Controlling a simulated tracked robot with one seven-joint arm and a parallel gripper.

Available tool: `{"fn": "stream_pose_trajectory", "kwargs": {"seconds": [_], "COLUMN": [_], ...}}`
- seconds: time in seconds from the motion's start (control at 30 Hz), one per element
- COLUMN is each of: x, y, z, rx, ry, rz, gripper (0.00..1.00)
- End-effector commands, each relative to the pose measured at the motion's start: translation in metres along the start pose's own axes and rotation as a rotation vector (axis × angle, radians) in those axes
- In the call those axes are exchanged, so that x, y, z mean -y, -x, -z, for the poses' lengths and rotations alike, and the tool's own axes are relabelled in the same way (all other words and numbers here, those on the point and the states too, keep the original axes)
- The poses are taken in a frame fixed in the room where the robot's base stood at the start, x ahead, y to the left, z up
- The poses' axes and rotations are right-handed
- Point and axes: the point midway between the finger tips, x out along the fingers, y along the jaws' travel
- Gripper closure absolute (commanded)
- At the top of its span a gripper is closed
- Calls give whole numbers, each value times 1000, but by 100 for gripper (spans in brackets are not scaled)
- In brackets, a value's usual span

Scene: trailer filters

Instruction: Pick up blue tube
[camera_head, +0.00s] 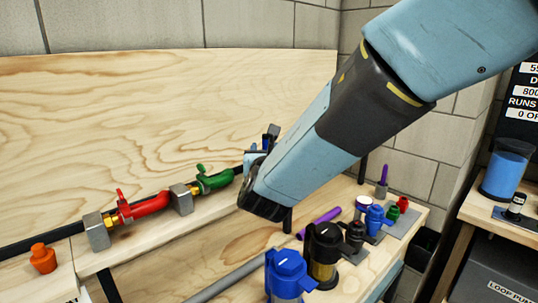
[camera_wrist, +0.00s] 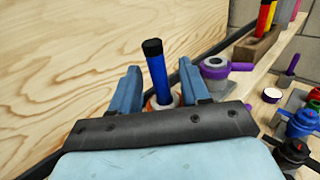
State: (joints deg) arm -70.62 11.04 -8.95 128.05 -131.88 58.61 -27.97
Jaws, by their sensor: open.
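The blue tube (camera_wrist: 157,78) has a black top and stands nearly upright in the wrist view. Its lower end sits at a white and orange ring-like piece (camera_wrist: 152,103), partly hidden by my wrist. My gripper (camera_wrist: 159,66) is open, with one blue finger on each side of the tube. Gaps show between the tube and both fingers, so no grip is seen. In the head view my gripper (camera_head: 262,148) is by the right end of the plywood backboard. The tube cannot be clearly told apart there.
A pipe with a red valve (camera_head: 145,205) and a green valve (camera_head: 215,180) runs left of my gripper. A purple tube (camera_head: 319,223), a blue-lidded filter (camera_head: 287,272) and a black-lidded filter (camera_head: 324,252) stand or lie on the bench. A purple-ringed valve (camera_wrist: 215,69) is right of the fingers.

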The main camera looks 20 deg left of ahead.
Motion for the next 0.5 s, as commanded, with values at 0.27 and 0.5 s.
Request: {"fn": "stream_pose_trajectory", "kwargs": {"seconds": [0.27,0.5], "x": [0,0], "y": [-17,-16], "z": [0,0], "rx": [0,0], "ry": [1,0], "rz": [0,0], "gripper": [54,63]}}
